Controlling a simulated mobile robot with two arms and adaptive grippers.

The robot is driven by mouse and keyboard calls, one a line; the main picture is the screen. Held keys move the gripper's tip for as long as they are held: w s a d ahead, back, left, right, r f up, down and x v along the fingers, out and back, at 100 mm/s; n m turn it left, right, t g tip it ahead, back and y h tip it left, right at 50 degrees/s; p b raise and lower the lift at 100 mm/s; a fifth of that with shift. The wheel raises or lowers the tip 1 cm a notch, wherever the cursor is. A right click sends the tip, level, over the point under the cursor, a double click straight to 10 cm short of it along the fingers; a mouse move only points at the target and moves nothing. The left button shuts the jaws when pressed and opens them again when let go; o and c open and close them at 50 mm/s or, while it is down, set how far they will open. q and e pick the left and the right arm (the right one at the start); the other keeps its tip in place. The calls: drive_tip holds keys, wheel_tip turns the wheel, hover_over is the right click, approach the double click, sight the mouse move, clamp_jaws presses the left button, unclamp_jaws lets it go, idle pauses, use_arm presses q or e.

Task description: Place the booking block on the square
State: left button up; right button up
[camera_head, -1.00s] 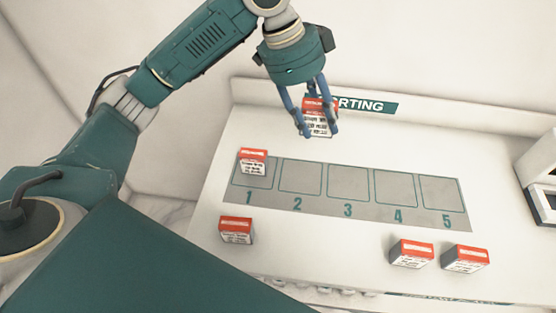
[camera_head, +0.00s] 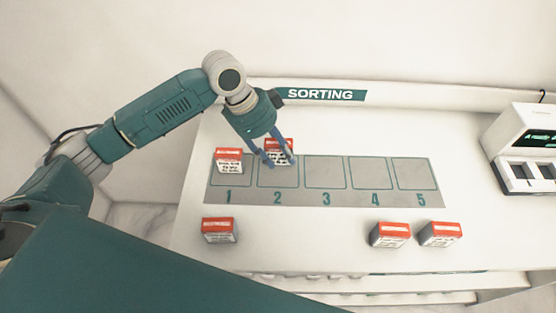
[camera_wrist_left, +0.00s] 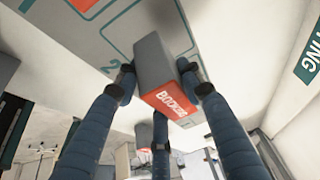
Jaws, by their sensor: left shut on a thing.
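My left gripper (camera_head: 279,161) is shut on a block (camera_head: 280,145) with a red band and a white printed face. In the left wrist view the block (camera_wrist_left: 155,62) shows a grey side and a red label that seems to read "BOOKING", partly cut off by a finger. The fingers (camera_wrist_left: 160,82) close around it. In the head view the block is at square 2 (camera_head: 277,181) of the grey numbered strip, over its upper part. I cannot tell whether it touches the strip. My right gripper is out of view.
A similar block (camera_head: 228,160) stands on square 1. Squares 3 (camera_head: 325,173), 4 and 5 are empty. Other red-banded blocks stand in front: one at left (camera_head: 219,230), two at right (camera_head: 389,235) (camera_head: 440,234). A white device (camera_head: 525,150) stands at far right.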

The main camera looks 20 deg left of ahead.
sight(279, 164)
use_arm(q)
wheel_tip(279, 164, down, 4)
drive_tip(key=shift+s+r+p, duration=0.1)
drive_tip(key=shift+r+p, duration=0.15)
drive_tip(key=shift+p, duration=0.05)
drive_tip(key=shift+f, duration=0.3)
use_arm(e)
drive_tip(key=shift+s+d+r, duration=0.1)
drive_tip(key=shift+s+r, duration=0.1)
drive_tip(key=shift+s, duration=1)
use_arm(q)
drive_tip(key=shift+f, duration=0.15)
drive_tip(key=o, duration=1.2)
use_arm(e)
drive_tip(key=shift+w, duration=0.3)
